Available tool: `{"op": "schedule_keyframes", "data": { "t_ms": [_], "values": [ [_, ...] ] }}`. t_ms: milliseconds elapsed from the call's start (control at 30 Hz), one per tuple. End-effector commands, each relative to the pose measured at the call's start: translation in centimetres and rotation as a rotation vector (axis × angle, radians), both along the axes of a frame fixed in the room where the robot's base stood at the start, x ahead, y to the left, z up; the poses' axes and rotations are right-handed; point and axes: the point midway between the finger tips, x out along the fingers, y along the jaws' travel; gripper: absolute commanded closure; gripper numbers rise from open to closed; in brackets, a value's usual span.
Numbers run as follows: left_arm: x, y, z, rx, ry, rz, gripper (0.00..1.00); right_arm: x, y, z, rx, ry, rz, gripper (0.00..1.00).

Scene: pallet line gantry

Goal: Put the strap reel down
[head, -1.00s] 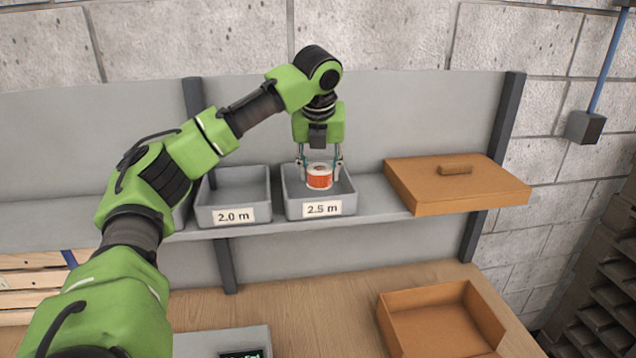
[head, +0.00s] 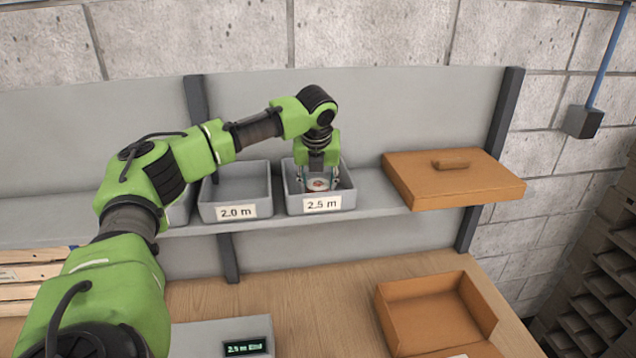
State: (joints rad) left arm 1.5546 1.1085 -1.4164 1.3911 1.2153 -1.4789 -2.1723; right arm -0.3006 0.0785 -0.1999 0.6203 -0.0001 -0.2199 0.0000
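The strap reel (head: 318,184) is a small red-orange roll with a white top. It sits low inside the grey bin labelled 2.5 m (head: 322,205) on the shelf, and the bin's front wall hides its lower part. My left gripper (head: 318,182) points straight down into this bin, with one finger on each side of the reel. Whether the fingers press on the reel is too small to tell. Whether the reel touches the bin floor is hidden. My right gripper is not in view.
An empty grey bin labelled 2.0 m (head: 236,212) stands just left. An orange-brown lid with a handle (head: 453,180) lies on the shelf at right. Below, the wooden bench (head: 310,290) holds an open orange-brown box (head: 435,310) and a grey unit with a small display (head: 245,347).

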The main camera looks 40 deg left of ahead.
Motion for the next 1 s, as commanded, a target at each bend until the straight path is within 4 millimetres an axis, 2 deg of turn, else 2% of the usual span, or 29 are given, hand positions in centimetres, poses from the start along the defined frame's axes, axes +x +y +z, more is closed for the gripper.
{"op": "schedule_keyframes", "data": {
  "t_ms": [67, 467, 667, 1000],
  "values": [
    [0.0, 0.0, 0.0, -0.001, 0.001, 0.000, 0.43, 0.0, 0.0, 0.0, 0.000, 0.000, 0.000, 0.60],
    [0.0, 0.0, 0.2, 0.001, -0.001, 0.000, 0.43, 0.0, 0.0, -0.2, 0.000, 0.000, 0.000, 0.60],
    [-0.9, -0.8, 2.9, 0.000, -0.004, -0.001, 0.43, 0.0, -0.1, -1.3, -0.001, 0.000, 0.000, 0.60],
    [-2.9, -2.5, 9.4, -0.001, -0.003, -0.001, 0.43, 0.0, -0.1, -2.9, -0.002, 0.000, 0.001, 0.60]
  ]
}}
